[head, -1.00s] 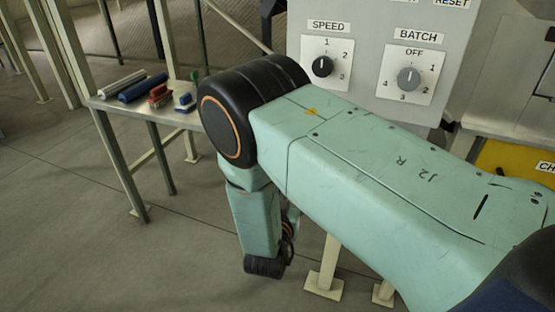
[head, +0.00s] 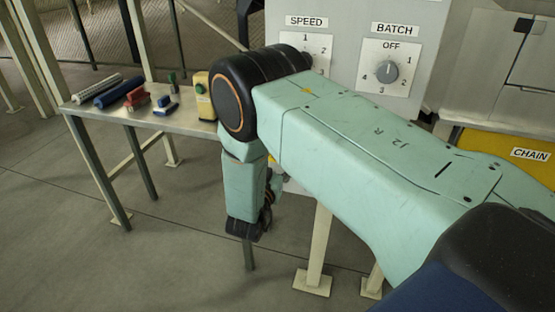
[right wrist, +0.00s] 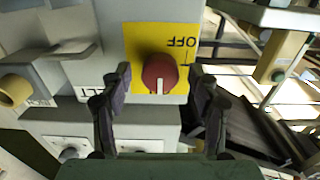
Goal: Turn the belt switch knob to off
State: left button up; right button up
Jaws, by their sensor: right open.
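The belt switch knob (right wrist: 160,73) is a red round knob on a yellow plate (right wrist: 146,36) in the right wrist view, which shows the panel upside down. Its white mark points toward the bottom of the picture. OFF is printed on the plate, above and right of the knob. My right gripper (right wrist: 160,76) is open, with one finger on each side of the knob and gaps visible between. I cannot tell its depth relative to the knob. In the head view my right arm covers the area below the panel, and the knob does not show. My left gripper is not in view.
The grey panel carries the BATCH knob (head: 386,71) and a SPEED dial (head: 318,45), partly behind my arm. A side table (head: 150,116) with brushes, rolls and a yellow container (head: 203,96) stands left. A yellow CHAIN plate (head: 500,149) is at right.

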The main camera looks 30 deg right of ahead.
jog(key=shift+w+d, duration=0.2)
jog(key=shift+d, duration=0.05)
jog(key=shift+a, duration=0.1)
jog(key=shift+c, duration=0.6)
jog(key=c, duration=1)
